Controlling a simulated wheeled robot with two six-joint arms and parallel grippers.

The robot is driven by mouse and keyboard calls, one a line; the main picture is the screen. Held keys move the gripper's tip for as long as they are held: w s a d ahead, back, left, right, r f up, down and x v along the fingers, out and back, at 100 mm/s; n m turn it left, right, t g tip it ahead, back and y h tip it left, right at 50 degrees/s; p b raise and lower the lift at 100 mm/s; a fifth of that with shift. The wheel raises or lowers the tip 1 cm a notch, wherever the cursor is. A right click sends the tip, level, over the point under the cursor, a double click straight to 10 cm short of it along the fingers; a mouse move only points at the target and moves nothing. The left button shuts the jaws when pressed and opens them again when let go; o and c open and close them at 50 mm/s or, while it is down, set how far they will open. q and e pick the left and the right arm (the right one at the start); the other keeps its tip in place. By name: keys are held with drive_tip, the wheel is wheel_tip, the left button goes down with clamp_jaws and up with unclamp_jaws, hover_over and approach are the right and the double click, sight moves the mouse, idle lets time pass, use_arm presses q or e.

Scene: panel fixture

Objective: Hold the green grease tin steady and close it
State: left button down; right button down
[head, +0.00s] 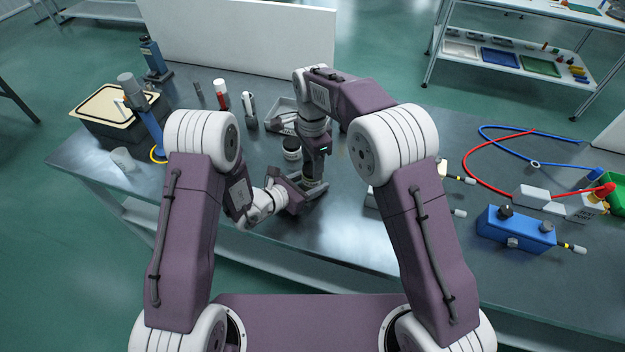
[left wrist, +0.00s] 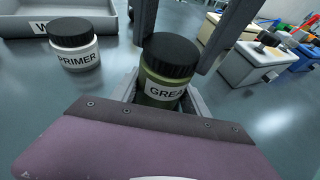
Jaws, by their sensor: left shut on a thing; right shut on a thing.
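The green grease tin (left wrist: 160,92) has a black lid (left wrist: 171,55) and a white label, partly cut off, reading "GREA". It stands upright between the fingers of my left gripper (left wrist: 165,98), which is shut on its body. My right gripper (left wrist: 184,38) comes down from above, its dark fingers on either side of the lid, shut on it. The lid sits on the tin; I cannot tell how tightly. In the head view my right gripper (head: 315,180) and left gripper (head: 304,193) meet at the table's middle and hide most of the tin.
A white primer tin (left wrist: 75,50) with a black lid stands close by, before a grey tray (left wrist: 60,22). A blue box (head: 515,230) and hoses lie right.

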drive_tip(key=c, duration=0.7)
unclamp_jaws()
drive_tip(key=shift+r, duration=2.3)
drive_tip(key=shift+n, duration=0.3)
drive_tip(key=shift+c, duration=0.2)
